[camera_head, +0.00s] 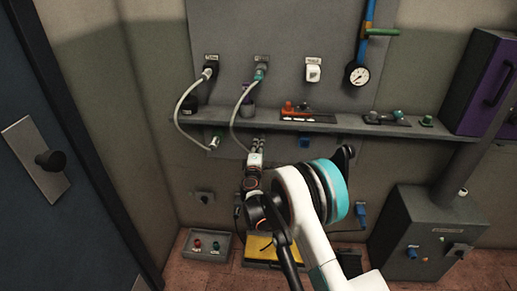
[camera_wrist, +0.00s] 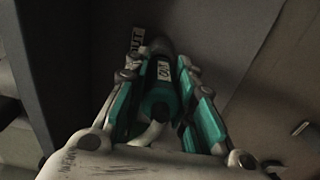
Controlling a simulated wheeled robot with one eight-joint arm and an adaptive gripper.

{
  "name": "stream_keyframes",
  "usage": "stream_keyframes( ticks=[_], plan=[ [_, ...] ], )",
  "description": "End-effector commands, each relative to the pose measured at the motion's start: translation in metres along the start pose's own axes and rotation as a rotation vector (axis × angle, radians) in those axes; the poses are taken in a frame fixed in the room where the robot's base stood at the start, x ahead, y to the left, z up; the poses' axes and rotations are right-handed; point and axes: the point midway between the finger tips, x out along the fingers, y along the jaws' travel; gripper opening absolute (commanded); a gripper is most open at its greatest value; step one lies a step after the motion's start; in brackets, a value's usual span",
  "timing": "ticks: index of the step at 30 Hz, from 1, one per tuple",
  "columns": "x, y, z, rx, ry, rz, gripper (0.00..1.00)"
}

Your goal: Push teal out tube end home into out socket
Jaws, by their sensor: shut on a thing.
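The teal out tube end (camera_wrist: 158,98) sits between my gripper's fingers in the wrist view, with a white OUT label (camera_wrist: 163,70) on it. My gripper (camera_wrist: 162,92) is shut on it. A dark round out socket (camera_wrist: 160,47) lies just beyond the tube end, with an OUT tag (camera_wrist: 138,38) beside it. The tube end is roughly in line with the socket; how deep it sits is hidden. In the head view my gripper (camera_head: 255,150) is just below the shelf. A pale hose (camera_head: 233,118) runs down to it from a teal connector (camera_head: 261,70) on the panel.
The shelf (camera_head: 345,127) runs above my gripper, carrying small parts. A gauge (camera_head: 357,74) hangs at right. A tray (camera_head: 222,252) stands on the floor.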

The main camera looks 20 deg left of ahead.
Motion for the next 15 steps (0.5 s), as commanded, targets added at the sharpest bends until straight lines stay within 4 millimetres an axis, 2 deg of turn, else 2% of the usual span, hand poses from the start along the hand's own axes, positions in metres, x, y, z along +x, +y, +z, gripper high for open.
stream_keyframes(
  ticks=[15],
  plan=[
    [0.0064,-0.0002,0.0,0.0,0.0,0.0,0.0]
  ],
)
